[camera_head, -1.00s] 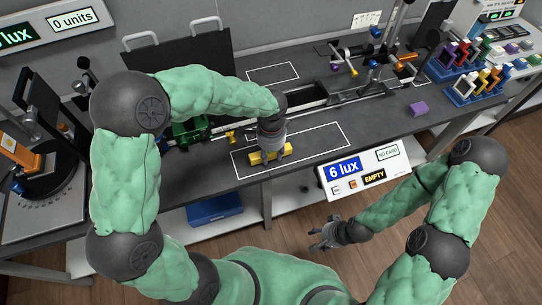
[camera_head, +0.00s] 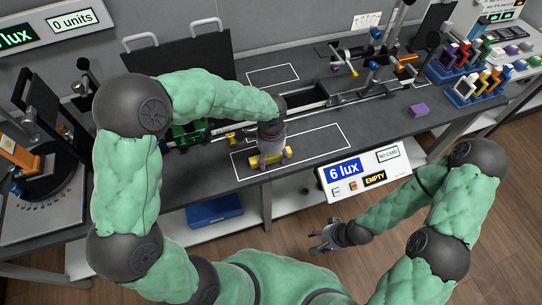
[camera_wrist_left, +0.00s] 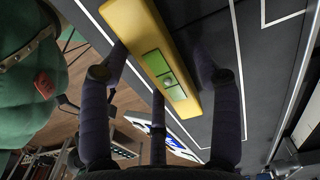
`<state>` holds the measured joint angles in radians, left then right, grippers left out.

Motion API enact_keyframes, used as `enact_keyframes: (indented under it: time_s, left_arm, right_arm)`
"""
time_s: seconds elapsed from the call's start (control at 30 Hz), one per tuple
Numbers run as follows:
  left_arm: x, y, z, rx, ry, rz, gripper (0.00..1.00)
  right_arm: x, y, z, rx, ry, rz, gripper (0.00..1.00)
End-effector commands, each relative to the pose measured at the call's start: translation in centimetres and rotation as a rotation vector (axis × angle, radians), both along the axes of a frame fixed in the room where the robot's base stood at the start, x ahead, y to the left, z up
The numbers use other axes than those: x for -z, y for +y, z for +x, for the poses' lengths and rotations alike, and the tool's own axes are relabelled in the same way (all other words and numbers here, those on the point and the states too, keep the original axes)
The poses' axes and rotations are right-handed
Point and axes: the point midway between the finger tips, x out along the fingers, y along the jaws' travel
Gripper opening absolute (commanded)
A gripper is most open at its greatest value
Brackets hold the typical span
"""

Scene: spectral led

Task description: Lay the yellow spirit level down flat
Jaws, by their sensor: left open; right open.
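The yellow spirit level (camera_head: 287,153) is on the dark bench inside a white outlined rectangle, partly hidden by my left gripper (camera_head: 270,157). In the left wrist view the level (camera_wrist_left: 133,28) shows as a long yellow bar with a green vial window, running diagonally between the spread fingers of my left gripper (camera_wrist_left: 160,72). It looks to lie lengthwise on the bench top. The left gripper is open just above or around it; whether a finger touches it, I cannot tell. My right gripper (camera_head: 322,238) is open and empty in front of the bench, below the lux display.
A lux display (camera_head: 362,172) stands at the bench's front edge, right of the level. A purple block (camera_head: 418,110) lies further right. An optical rail (camera_head: 350,97) with mounts runs behind. Racks of coloured holders (camera_head: 470,88) stand at the far right.

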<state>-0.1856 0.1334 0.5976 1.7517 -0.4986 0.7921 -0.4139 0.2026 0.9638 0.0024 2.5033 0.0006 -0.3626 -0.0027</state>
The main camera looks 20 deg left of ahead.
Motion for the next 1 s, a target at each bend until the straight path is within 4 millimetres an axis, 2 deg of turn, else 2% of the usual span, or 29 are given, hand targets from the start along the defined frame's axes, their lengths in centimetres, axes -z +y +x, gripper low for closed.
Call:
enact_keyframes:
  time_s: [0.17, 0.4, 0.6, 0.8, 1.0]
  left_arm:
    - [-2.7, 0.0, 0.1, -0.001, -0.005, -0.002, 0.63]
    - [-7.6, -0.1, 0.1, 0.0, -0.005, -0.002, 0.63]
    - [-10.7, -0.1, 0.1, -0.001, -0.004, -0.001, 0.63]
    - [-12.0, -0.1, 0.0, 0.0, -0.002, -0.001, 0.63]
    - [-12.1, -0.1, 0.0, 0.0, -0.001, 0.0, 0.63]
  right_arm:
    - [-1.1, 0.0, 0.0, 0.0, 0.0, 0.0, 0.56]
    - [-2.9, 0.0, 0.0, 0.0, 0.0, 0.0, 0.56]
    - [-3.9, 0.0, 0.0, 0.0, 0.0, 0.0, 0.56]
    - [-4.2, 0.0, 0.0, 0.0, 0.0, 0.0, 0.56]
    - [-4.2, 0.0, 0.0, 0.0, 0.0, 0.0, 0.56]
